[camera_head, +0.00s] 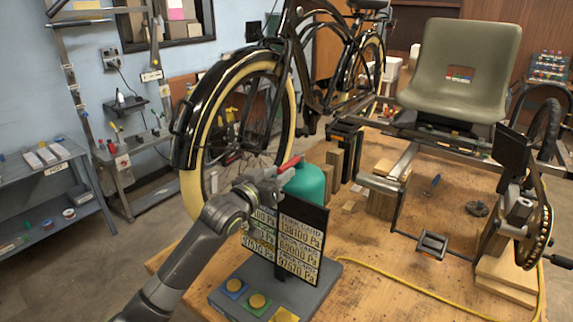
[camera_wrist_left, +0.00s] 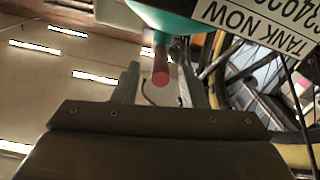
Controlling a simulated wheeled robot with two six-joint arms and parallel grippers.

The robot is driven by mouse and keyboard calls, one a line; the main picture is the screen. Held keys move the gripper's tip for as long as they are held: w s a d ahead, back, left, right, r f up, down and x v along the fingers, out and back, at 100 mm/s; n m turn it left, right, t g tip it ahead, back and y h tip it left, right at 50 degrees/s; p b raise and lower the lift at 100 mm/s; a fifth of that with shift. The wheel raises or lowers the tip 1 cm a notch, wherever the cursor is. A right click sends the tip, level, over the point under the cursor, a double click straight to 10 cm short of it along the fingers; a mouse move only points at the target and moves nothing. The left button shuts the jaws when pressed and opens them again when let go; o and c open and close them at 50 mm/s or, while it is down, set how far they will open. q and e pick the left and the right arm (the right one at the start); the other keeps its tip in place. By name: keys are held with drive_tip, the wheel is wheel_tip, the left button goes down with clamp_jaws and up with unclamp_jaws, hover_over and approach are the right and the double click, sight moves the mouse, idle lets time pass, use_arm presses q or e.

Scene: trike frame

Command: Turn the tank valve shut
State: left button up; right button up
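The teal tank (camera_head: 306,184) stands on the wooden bench behind a black sign board (camera_head: 301,237) with pressure figures in Pa. Its red valve handle (camera_head: 290,163) sticks out to the left at the tank's top. My left gripper (camera_head: 272,176) is at the handle. In the left wrist view, the red handle (camera_wrist_left: 161,66) lies between the two fingers of my left gripper (camera_wrist_left: 163,76), with gaps visible on both sides. The teal tank (camera_wrist_left: 172,18) fills the top there, beside a white label reading TANK NOW (camera_wrist_left: 275,28). My right gripper is not in view.
A black bicycle with a cream tyre (camera_head: 197,195) rises behind the tank. A seat (camera_head: 460,72) and trike frame stand right. A yellow cable (camera_head: 405,283) crosses the bench (camera_head: 365,262).

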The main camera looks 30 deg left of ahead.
sight(286, 168)
use_arm(q)
drive_tip(key=shift+w+d+p, duration=0.2)
drive_tip(key=shift+w+p, duration=0.1)
drive_tip(key=shift+w, duration=1.65)
clamp_jaws()
